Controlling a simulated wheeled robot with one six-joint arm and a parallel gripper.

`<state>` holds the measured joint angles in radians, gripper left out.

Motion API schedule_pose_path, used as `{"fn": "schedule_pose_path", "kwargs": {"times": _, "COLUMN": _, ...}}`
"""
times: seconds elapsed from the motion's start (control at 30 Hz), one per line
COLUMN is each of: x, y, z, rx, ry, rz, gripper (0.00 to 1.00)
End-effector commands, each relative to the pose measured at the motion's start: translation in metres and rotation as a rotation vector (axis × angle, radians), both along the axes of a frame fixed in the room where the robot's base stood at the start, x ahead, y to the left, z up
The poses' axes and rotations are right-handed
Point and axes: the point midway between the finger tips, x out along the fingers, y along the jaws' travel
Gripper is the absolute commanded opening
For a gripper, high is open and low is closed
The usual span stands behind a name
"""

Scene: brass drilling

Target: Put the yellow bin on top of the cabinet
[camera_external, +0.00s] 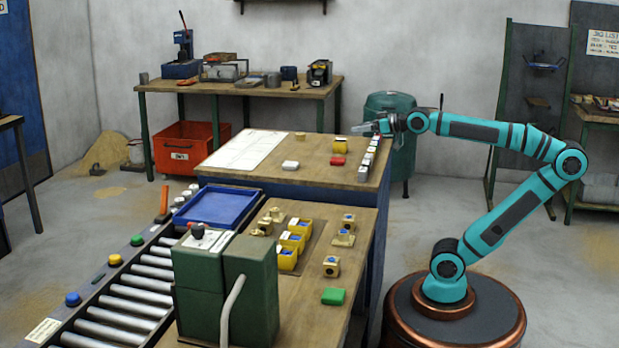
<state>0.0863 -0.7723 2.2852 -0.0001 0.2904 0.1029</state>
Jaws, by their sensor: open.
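A small yellow bin (340,146) stands upright on the wooden top of the blue-sided cabinet (275,175), toward its back right. My gripper (357,129) is open, with its fingers pointing left. It is just above and to the right of this bin in the picture, and I see nothing between its fingers. Whether it touches the bin is too small to tell. More yellow bins (288,260) with blue pieces inside stand in a row on the front bench (310,300).
A red block (338,161), a white block (290,165) and a white sheet (246,150) lie on the cabinet top. Several small pieces line its right edge. A blue tray (219,206), green machine (225,285) and roller conveyor (125,290) are at front left.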

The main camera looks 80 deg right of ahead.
Motion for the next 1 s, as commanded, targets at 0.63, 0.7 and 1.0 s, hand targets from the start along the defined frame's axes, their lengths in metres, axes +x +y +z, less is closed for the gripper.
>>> {"fn": "schedule_pose_path", "kwargs": {"times": 0.63, "x": -0.05, "y": 0.031, "z": -0.008, "rx": -0.11, "ry": -0.18, "rz": 0.1, "gripper": 0.74}}
{"fn": "schedule_pose_path", "kwargs": {"times": 0.7, "x": -0.05, "y": 0.031, "z": -0.008, "rx": -0.11, "ry": -0.18, "rz": 0.1, "gripper": 0.74}}
{"fn": "schedule_pose_path", "kwargs": {"times": 1.0, "x": -0.05, "y": 0.031, "z": -0.008, "rx": -0.11, "ry": -0.18, "rz": 0.1, "gripper": 0.74}}
